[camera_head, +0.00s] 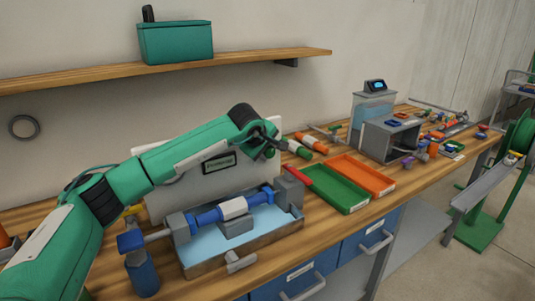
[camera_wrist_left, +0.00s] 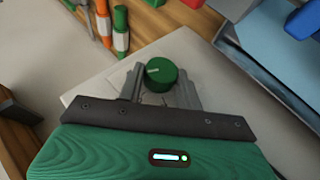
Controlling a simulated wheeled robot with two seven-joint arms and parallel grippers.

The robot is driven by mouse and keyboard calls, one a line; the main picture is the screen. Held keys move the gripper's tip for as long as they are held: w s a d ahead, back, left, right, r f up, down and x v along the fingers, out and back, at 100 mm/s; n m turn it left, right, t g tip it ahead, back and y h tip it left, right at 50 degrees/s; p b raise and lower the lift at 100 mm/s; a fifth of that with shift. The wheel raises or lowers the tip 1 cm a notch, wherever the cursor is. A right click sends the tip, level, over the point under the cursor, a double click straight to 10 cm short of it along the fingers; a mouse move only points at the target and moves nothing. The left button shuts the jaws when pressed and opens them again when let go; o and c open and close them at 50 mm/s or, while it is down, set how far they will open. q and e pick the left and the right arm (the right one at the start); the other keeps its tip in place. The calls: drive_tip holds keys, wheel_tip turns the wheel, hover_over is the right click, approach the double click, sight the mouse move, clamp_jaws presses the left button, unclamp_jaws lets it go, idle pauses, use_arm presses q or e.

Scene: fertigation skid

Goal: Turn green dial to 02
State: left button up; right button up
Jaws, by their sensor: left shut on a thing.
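The green dial (camera_wrist_left: 161,75) is a round knob with a short white mark on its top, which points left in the left wrist view. It sits on a pale panel (camera_wrist_left: 215,88). My left gripper (camera_wrist_left: 160,88) has one finger on each side of the dial and is shut on it. In the head view my left gripper (camera_head: 271,148) is at the upper right part of the white panel (camera_head: 158,205), beside a dark-framed display (camera_head: 219,162). The display is too small to read. No scale numbers can be made out around the dial. My right gripper is not in view.
A blue pipe assembly (camera_head: 208,215) stands in a tray (camera_head: 288,228) in front of the panel. Green (camera_head: 347,207) and orange (camera_head: 383,189) trays lie to the right, with green and orange cylinders behind them. A shelf (camera_head: 270,57) with a teal box (camera_head: 176,43) hangs above.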

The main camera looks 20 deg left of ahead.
use_arm(q)
drive_tip(key=shift+a, duration=0.1)
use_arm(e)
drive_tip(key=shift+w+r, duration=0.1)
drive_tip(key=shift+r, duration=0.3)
use_arm(q)
drive_tip(key=o, duration=1)
drive_tip(key=shift+r, duration=0.1)
drive_tip(key=shift+s+r, duration=0.25)
drive_tip(key=shift+s, duration=0.05)
drive_tip(key=b+v, duration=0.1)
drive_tip(key=v, duration=1.2)
drive_tip(key=shift+f, duration=0.1)
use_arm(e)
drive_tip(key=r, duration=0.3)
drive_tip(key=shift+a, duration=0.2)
